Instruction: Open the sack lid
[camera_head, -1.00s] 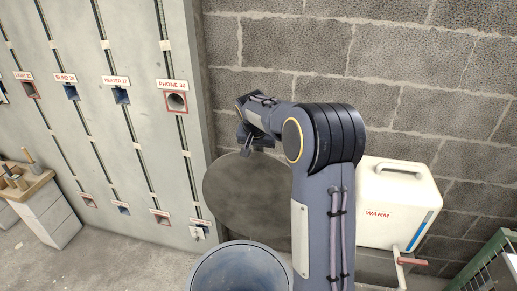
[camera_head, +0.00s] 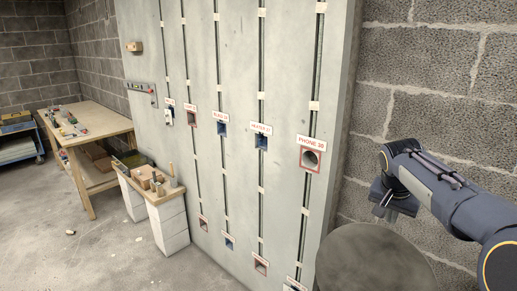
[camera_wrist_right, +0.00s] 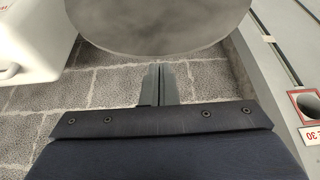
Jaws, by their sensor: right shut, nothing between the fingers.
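The round grey sack lid (camera_head: 372,262) stands raised in front of the block wall at the lower right of the head view, cut off by the bottom edge. In the right wrist view the lid (camera_wrist_right: 155,28) fills the top middle. My right gripper (camera_head: 384,212) is shut and empty, just above the lid in the head view. In the wrist view its closed fingers (camera_wrist_right: 158,72) point toward the lid's edge; I cannot tell whether they touch it. The container under the lid is out of view now. My left gripper is not in view.
A tall grey panel (camera_head: 285,60) with vertical slots and labelled sockets, including PHONE 30 (camera_head: 311,158), stands left of the lid. A small bench (camera_head: 168,195) and a wooden table (camera_head: 100,118) are further left. A white box (camera_wrist_right: 28,35) is near the gripper.

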